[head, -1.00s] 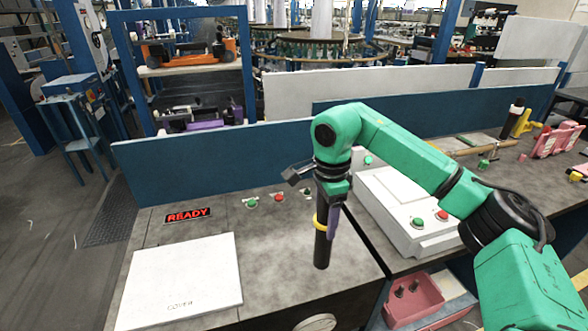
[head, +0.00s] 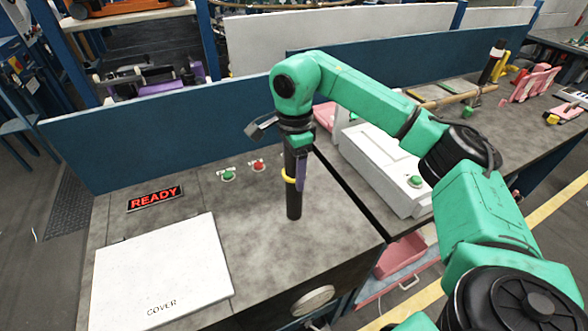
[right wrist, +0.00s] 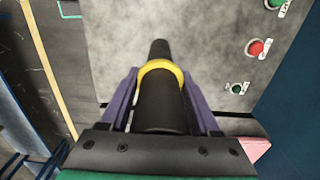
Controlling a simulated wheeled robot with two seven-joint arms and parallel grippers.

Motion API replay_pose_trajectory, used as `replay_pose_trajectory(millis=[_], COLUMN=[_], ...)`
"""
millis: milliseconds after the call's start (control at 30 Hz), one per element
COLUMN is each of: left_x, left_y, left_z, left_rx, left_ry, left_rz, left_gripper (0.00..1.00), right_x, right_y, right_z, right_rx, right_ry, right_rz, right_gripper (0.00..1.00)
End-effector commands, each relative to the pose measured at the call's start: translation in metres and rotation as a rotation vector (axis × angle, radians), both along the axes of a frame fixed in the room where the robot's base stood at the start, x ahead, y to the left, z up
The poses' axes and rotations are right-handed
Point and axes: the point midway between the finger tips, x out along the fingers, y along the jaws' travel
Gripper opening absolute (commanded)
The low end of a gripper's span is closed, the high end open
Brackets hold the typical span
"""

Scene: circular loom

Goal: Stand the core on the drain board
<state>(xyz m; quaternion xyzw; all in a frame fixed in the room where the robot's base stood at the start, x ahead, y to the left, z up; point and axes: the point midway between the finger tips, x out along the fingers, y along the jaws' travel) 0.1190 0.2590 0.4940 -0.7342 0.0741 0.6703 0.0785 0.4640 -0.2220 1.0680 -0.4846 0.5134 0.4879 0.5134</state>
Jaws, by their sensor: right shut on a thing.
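The core is a dark tube with a yellow ring (head: 294,206), held close to upright over the grey counter on the left. It also shows in the right wrist view (right wrist: 160,112). My right gripper (head: 301,172) is shut on the core around the yellow ring, with its purple fingers (right wrist: 158,84) on both sides. The core's lower end hangs over or meets the counter; I cannot tell if it touches. I cannot pick out the drain board with certainty. My left gripper is not in view.
A white plate marked COVER (head: 160,270) lies on the counter (head: 250,230) at left, near a READY display (head: 155,198). Green and red buttons (head: 258,167) stand behind. A blue partition (head: 160,140) runs behind. A white box (head: 385,165) and pink racks (head: 530,85) are to the right.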

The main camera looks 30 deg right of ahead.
Motion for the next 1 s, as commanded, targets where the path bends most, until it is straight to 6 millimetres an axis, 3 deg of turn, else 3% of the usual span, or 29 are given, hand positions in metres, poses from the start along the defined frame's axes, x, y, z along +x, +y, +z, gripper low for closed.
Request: replay_pose_trajectory(millis=[100,500,533,600,1000], left_x=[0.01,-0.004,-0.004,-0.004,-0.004], left_y=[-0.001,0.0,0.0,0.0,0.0], left_z=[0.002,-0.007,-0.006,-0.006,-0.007], left_rx=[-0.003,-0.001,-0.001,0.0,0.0], left_ry=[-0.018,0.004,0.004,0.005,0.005], left_rz=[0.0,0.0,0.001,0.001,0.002], left_gripper=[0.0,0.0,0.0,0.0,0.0], right_x=[0.0,0.0,0.0,0.0,0.0], right_y=[0.0,0.0,0.0,0.0,0.0], right_z=[0.001,-0.009,-0.008,-0.008,-0.004], right_rx=[0.0,0.0,0.0,0.0,0.0], right_ry=[0.0,0.0,0.0,0.0,-0.001], right_rz=[0.0,0.0,0.0,0.0,-0.001], right_gripper=[0.0,0.0,0.71,0.97,0.98])
